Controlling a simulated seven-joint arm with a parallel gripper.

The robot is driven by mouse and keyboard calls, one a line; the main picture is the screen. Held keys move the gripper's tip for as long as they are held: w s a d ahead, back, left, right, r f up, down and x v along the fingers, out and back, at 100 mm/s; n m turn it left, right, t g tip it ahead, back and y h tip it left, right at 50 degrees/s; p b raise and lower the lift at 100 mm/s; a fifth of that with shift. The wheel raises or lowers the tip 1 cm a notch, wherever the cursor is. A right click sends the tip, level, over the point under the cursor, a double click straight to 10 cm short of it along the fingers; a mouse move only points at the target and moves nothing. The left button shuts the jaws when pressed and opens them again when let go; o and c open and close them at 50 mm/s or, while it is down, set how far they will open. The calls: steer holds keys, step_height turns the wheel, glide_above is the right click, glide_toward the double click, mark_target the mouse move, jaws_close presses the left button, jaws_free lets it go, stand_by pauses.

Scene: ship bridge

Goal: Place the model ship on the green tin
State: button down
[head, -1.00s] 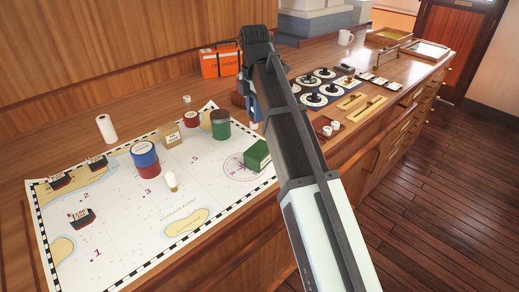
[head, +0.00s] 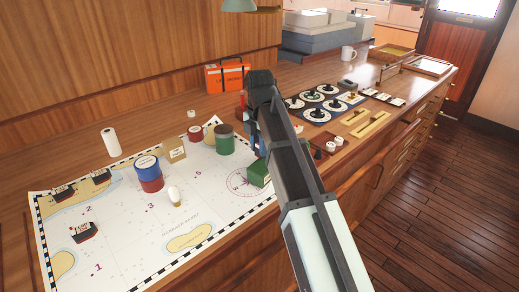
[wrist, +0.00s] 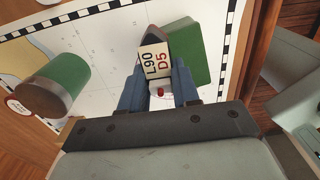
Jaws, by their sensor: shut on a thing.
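My gripper (wrist: 160,88) is shut on the model ship (wrist: 154,60), a small dark piece with a cream face marked "L90 D5". In the head view my gripper (head: 258,143) hides the ship. A green rectangular block or tin (wrist: 187,55) lies just beyond and right of the ship in the wrist view, partly covered by it. In the head view this green block (head: 258,175) is at the chart's right edge, below my gripper. A round green can (head: 224,141) stands left of my gripper; it also shows in the wrist view (wrist: 60,78). I cannot tell whether ship and block touch.
The chart (head: 130,235) carries more small ships (head: 84,232), a blue and red can (head: 149,175), a pale bulb-like piece (head: 174,196) and a small card (head: 177,153). An orange case (head: 227,77) stands behind. Round dials (head: 328,90) lie to the right.

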steer(key=shift+f, duration=0.65)
steer(key=c, duration=0.8)
jaws_free()
steer(key=shift+o, duration=0.2)
steer(key=shift+r, duration=0.1)
steer(key=shift+r, duration=3.7)
steer(key=shift+d, duration=0.1)
